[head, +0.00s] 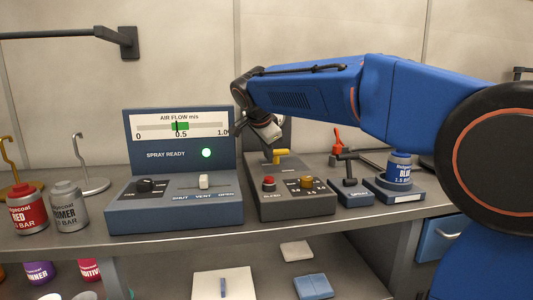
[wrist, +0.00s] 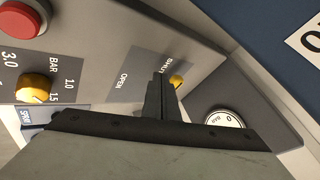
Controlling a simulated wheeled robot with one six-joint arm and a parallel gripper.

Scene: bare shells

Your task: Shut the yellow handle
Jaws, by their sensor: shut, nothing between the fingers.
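The yellow handle (head: 281,153) stands at the back of a grey control box (head: 262,204) on the bench. In the wrist view only a small part of the handle (wrist: 177,81) shows, beside the SHUT label; the rest is hidden behind my fingers. The plate there reads OPEN and SHUT. My gripper (head: 270,136) is just above the handle in the head view. In the wrist view my gripper (wrist: 158,92) is shut, with its fingers close to the handle; I cannot tell if they touch.
A red button (wrist: 22,18) and a yellow BAR knob (wrist: 33,88) sit on the same box. A round gauge (wrist: 225,118) is beside the handle. The blue spray panel (head: 175,203) stands left; a black-handled unit (head: 350,192) and blue can (head: 400,167) stand right.

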